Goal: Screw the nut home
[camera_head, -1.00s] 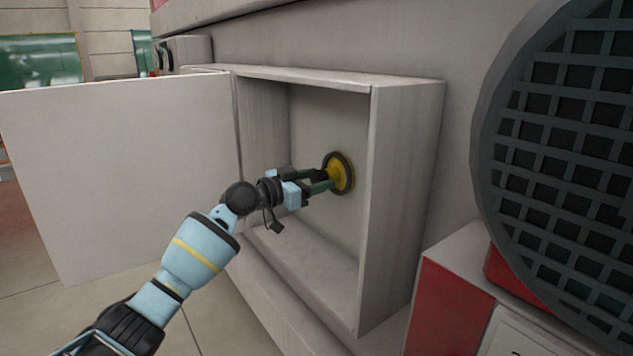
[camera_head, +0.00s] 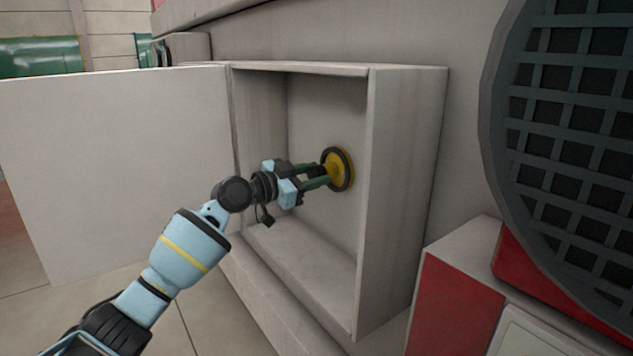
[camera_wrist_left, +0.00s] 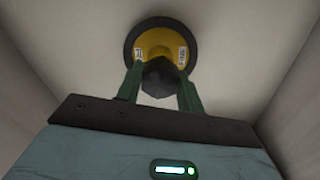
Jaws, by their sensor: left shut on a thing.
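My left gripper (camera_head: 325,176) reaches into the box and is shut on the nut. A dark faceted piece shows between the fingers. I cannot see how far the nut sits from the wall. My right gripper is not in view.
The box's door (camera_head: 120,170) stands wide open at the left. The box's right wall (camera_head: 400,200) and bottom ledge (camera_head: 300,270) frame the arm. A dark round grille (camera_head: 575,130) and a red and grey housing (camera_head: 455,310) stand at the right.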

